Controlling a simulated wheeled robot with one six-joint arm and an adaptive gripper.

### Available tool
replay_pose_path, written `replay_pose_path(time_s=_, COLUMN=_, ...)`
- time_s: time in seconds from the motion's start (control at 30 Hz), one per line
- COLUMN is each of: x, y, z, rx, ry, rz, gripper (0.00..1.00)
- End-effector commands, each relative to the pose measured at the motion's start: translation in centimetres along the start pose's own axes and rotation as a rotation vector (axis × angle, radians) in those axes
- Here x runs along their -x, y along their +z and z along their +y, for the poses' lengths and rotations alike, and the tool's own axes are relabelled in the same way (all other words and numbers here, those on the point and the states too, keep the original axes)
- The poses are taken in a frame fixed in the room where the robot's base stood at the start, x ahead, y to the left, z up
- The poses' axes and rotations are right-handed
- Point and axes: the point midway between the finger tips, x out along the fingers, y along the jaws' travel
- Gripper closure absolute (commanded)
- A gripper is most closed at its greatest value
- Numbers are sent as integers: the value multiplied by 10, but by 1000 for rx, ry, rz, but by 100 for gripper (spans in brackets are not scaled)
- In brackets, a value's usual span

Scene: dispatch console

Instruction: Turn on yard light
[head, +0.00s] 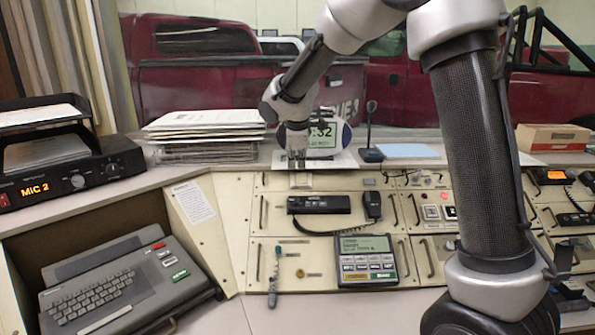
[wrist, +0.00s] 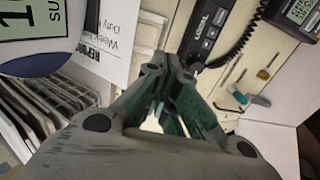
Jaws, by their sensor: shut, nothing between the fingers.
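My gripper (head: 296,165) is shut and empty, pointing down over the upper left part of the beige console. It also shows in the wrist view (wrist: 158,112), with its fingers together. A small pale switch plate (head: 300,180) sits on the console just below the fingertips in the head view. I cannot tell whether the fingers touch it. A pale piece shows between the finger links in the wrist view, mostly hidden. Another small pale control (head: 369,181) is to the right. No label reading yard light is legible, so I cannot tell which control it is.
A black radio unit (head: 320,204) and its hand microphone (head: 373,205) lie just below the gripper. Paper stacks (head: 205,130) and a round clock (head: 345,134) stand behind it. A desk microphone (head: 371,150) stands to the right. A keypad display (head: 365,260) is lower down.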

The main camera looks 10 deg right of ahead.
Motion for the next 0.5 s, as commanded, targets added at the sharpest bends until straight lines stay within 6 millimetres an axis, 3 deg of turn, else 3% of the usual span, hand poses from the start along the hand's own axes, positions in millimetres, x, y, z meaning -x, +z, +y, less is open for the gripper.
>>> replay_pose_path(time_s=0.2, x=38, y=0, z=-9, rx=1, ry=2, rz=1, gripper=100)
replay_pose_path(time_s=0.5, x=50, y=0, z=-13, rx=0, ry=0, rz=0, gripper=100)
